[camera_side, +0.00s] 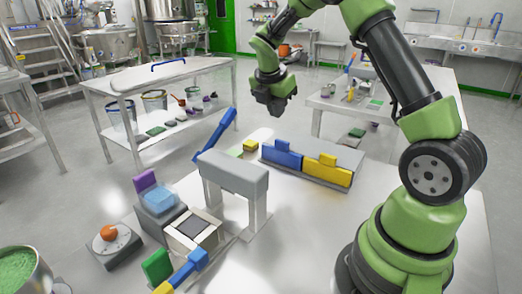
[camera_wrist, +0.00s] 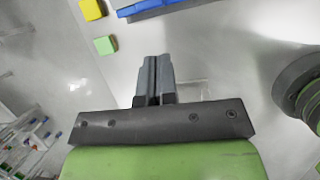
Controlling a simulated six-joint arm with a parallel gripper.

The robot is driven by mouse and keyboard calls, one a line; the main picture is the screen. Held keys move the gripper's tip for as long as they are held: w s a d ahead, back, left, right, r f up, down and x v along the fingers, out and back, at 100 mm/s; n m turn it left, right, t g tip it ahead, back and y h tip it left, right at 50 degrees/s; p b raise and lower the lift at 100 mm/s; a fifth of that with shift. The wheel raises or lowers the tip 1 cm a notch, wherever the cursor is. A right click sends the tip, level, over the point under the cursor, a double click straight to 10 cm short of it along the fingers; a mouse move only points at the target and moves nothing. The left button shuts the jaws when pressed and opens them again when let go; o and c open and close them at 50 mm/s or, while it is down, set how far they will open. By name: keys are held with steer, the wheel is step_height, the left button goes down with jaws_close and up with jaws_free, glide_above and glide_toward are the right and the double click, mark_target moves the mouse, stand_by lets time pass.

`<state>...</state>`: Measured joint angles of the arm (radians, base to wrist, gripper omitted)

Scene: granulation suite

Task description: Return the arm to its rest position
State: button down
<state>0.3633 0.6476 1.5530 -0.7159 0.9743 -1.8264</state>
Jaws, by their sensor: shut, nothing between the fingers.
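My gripper (camera_side: 272,104) hangs in the air above the far part of the white table (camera_side: 315,230), pointing down. In the wrist view its two dark fingers (camera_wrist: 155,75) are pressed together with nothing between them. My arm is green and black and rises from the right side of the table. The gripper is well above the table and touches nothing.
A blue and yellow block row (camera_side: 305,163) lies below the gripper. A grey bridge-like stand (camera_side: 232,172) is at the middle. A scale with an orange ball (camera_side: 108,233) is at the left. A trolley (camera_side: 160,76) with buckets stands behind.

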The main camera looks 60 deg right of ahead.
steer(key=s+a+r+m+t+y, duration=0.1)
steer(key=s+a+r+m+t, duration=0.15)
steer(key=a+r+m, duration=0.45)
steer(key=s+a+r+m+t+y, duration=0.2)
steer(key=s+a+m, duration=0.5)
steer(key=s, duration=0.1)
steer(key=s+a+r+m+t+y, duration=0.2)
steer(key=s+a+r+m+y, duration=0.1)
steer(key=s+a+m, duration=0.4)
steer(key=shift+s+a+r, duration=0.15)
steer(key=shift+s+r, duration=0.1)
steer(key=shift+s, duration=0.55)
